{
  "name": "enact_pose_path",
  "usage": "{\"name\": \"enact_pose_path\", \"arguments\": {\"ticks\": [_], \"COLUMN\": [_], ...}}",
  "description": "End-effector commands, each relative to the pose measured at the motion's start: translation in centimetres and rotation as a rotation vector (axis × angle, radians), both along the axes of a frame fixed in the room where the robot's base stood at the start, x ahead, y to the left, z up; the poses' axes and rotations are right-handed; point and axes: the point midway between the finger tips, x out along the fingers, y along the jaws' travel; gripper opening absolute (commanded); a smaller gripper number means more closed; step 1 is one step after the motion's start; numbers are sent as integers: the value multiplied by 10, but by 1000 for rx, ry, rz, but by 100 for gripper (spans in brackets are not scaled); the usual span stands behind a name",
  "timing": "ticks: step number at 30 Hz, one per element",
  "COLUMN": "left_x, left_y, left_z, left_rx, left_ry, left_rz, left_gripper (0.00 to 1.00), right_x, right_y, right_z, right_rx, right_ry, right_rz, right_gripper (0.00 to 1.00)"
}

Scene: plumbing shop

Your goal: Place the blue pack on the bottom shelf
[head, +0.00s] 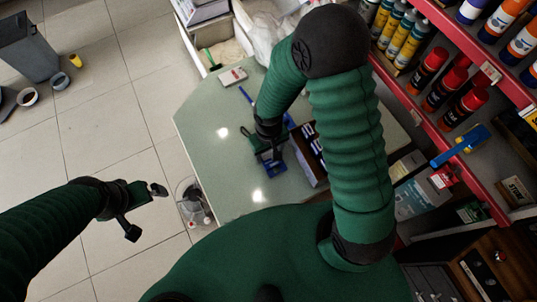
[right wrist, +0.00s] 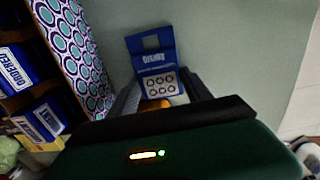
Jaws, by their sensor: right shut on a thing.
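The blue pack (head: 276,170) is at my right gripper (head: 271,157) over the pale green counter (head: 215,125). In the right wrist view the blue pack (right wrist: 152,60) has a window in its top and circles on its white label. It sits between the fingers of my right gripper (right wrist: 160,98), which is shut on it. I cannot tell whether the pack touches the counter. A small dark shelf unit (head: 309,153) with blue-and-white packs stands just right of it; its patterned side (right wrist: 78,50) shows in the wrist view. My left gripper (head: 145,210) is open and empty above the floor.
A red-edged rack (head: 440,135) with bottles and cans stands at the right. A small white-and-red box (head: 232,77) and a blue pen-like item (head: 246,97) lie on the counter. The counter's left part is mostly clear. A grey bin (head: 28,50) stands on the floor.

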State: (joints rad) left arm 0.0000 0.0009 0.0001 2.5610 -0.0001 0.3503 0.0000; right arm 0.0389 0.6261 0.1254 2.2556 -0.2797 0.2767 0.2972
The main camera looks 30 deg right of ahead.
Motion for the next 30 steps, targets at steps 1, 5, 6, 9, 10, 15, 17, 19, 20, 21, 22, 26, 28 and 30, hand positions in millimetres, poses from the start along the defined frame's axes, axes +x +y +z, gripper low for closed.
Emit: {"name": "enact_pose_path", "arguments": {"ticks": [1, 5, 6, 9, 10, 15, 17, 19, 20, 21, 22, 26, 28, 30], "left_x": [1, 1, 1, 1, 1, 1, 1, 1, 1, 1, 1, 1, 1, 1], "left_y": [0, 0, 0, 0, 0, 0, 0, 0, 0, 0, 0, 0, 0, 0], "left_z": [3, 2, 1, 2, 2, 2, 2, 2, 3, 4, 5, 11, 15, 20], "left_rx": [0, 0, 0, 0, 0, 0, 0, 0, 0, 0, 0, 0, 0, 0], "left_ry": [-2, -2, -2, -2, -2, -2, -2, -2, -2, -2, -2, -2, -2, -2], "left_rz": [0, 0, 0, 0, 0, 0, 0, 0, 0, 0, 0, 0, 0, 0], "left_gripper": [100, 100, 100, 100, 100, 100, 100, 100, 100, 100, 100, 100, 100, 100], "right_x": [0, 0, 0, 0, 0, 0, 0, 0, 0, 0, 0, 2, 2, 1], "right_y": [1, 1, 1, 1, 1, 1, 1, 1, 1, 1, 1, 1, 0, 1], "right_z": [1, 1, -1, 0, 0, 0, 0, 0, 1, 3, 5, 27, 46, 66], "right_rx": [3, 3, 3, 3, 3, 3, 3, 3, 3, 3, 3, 3, 3, 3], "right_ry": [-2, -1, -1, -1, -1, -2, -2, -2, -2, -2, -3, -8, -9, -8], "right_rz": [1, 1, 1, 0, 0, 0, 0, 0, 0, 0, 0, -1, -1, 0], "right_gripper": [0, 0, 0, 67, 71, 79, 79, 79, 79, 79, 79, 79, 79, 79]}}
